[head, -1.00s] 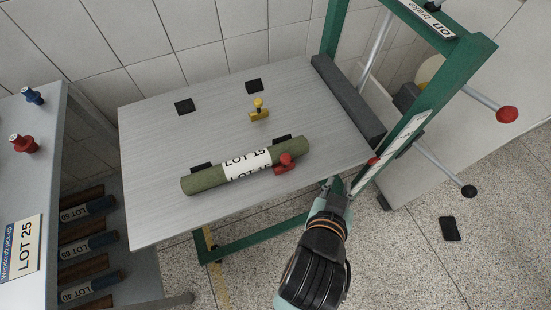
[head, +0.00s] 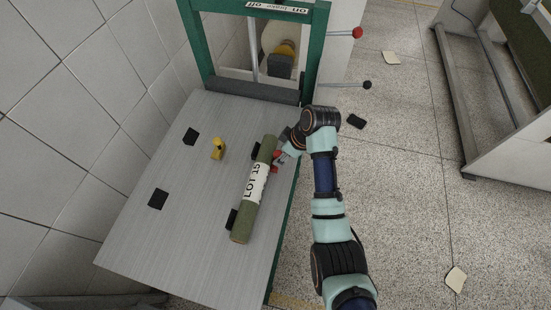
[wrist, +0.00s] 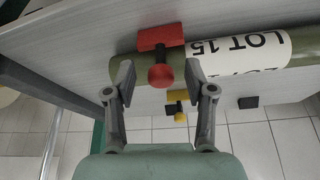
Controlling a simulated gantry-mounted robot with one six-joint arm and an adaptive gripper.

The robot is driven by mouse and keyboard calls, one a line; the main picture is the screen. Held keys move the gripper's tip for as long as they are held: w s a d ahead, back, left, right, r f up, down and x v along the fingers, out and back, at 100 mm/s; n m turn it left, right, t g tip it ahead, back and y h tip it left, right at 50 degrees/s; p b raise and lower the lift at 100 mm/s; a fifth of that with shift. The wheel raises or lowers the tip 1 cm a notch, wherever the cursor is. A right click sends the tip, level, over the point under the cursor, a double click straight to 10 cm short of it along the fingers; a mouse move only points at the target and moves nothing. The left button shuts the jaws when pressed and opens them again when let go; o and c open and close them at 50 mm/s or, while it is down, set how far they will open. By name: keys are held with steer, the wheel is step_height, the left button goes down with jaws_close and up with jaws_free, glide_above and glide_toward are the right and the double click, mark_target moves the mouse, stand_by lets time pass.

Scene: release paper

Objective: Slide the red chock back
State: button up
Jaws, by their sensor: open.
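The red chock (head: 277,161) sits against the side of the green roll labelled LOT 15 (head: 242,222), near the roll's far end, partly hidden by my gripper in the head view. In the wrist view the chock's red body (wrist: 160,37) and round red knob (wrist: 161,76) show clearly, with the green roll (wrist: 220,57) behind them. My gripper (wrist: 160,80) is open, with one finger on each side of the knob. No finger visibly touches it. In the head view my gripper (head: 281,151) is beside the roll at the table's right edge.
The yellow chock (head: 218,149) stands apart on the grey table (head: 190,230). Black pads (head: 158,199) lie on the table. A dark grey bar (head: 250,88) and a green frame (head: 322,45) with red and black knobbed levers stand at the far end.

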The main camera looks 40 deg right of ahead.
steer(key=shift+b+x, duration=0.3)
steer(key=shift+x, duration=1.25)
steer(key=shift+c, duration=0.3)
steer(key=shift+a, duration=0.1)
jaws_close()
steer(key=shift+r, duration=0.1)
